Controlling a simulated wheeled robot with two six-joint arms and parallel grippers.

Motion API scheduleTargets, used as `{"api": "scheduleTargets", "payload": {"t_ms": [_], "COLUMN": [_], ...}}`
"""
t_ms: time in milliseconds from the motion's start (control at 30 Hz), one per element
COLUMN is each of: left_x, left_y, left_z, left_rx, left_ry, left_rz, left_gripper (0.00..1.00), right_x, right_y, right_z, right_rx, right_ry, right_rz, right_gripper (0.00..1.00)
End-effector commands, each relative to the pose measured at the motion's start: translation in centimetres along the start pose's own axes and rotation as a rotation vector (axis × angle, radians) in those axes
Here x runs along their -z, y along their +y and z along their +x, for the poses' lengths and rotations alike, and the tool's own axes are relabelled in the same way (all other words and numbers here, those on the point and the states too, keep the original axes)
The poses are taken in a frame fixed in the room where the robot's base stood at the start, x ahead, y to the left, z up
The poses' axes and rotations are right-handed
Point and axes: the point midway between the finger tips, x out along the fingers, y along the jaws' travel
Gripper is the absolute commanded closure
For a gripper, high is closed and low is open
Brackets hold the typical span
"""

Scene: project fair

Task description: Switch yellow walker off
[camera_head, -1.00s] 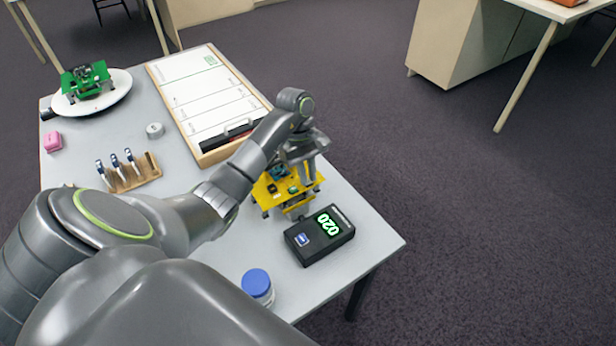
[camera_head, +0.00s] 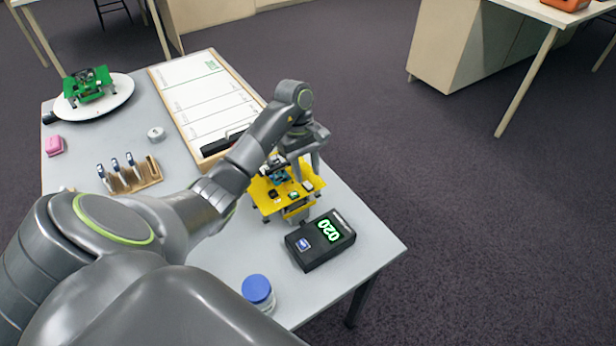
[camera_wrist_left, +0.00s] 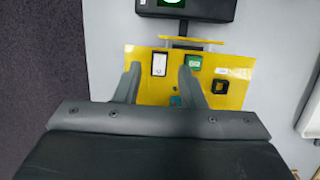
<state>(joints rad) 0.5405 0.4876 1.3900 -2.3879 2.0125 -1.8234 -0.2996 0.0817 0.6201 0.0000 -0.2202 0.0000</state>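The yellow walker (camera_head: 268,204) stands upright on the grey table, behind a black box with a lit display. In the left wrist view its yellow top plate (camera_wrist_left: 236,92) carries a white switch (camera_wrist_left: 159,64), a green part (camera_wrist_left: 194,62) and a black square part (camera_wrist_left: 220,87). My left gripper (camera_head: 305,170) is over the walker's far right side. In the wrist view the left gripper (camera_wrist_left: 160,70) is open, its fingers apart on either side of the white switch, with nothing held. The switch's setting cannot be told. My right gripper is not in view.
A blue-lidded jar (camera_head: 258,290) is at the near edge. A rack (camera_head: 130,178), a pink block (camera_head: 54,146), a whiteboard (camera_head: 205,100) and a green walker (camera_head: 90,83) on a white disc (camera_head: 120,92) fill the left and back.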

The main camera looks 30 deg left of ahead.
Motion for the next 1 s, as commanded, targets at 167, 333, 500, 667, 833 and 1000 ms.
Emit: {"api": "scheduleTargets", "payload": {"t_ms": [167,333,500,667,833,1000], "left_x": [-0.1,-0.1,-0.2,-0.1,-0.1,-0.1], "left_y": [0.0,0.0,0.0,0.0,0.0,0.0], "left_z": [-3.3,-5.8,-8.4,-10.7,-12.8,-14.0], "left_rx": [0.0,0.001,0.0,0.001,0.001,0.001], "left_ry": [0.001,-0.001,0.0,0.0,-0.001,-0.001], "left_rz": [-0.001,-0.002,-0.001,-0.001,-0.001,-0.002], "left_gripper": [0.64,0.64,0.64,0.64,0.64,0.64], "right_x": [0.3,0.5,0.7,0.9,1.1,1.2], "right_y": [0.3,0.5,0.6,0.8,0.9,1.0], "right_z": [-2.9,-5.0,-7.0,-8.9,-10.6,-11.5], "right_rx": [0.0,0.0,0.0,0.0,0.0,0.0], "right_ry": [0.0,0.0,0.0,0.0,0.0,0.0], "right_rz": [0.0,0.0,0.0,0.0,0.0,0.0], "right_gripper": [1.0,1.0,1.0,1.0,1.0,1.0]}}
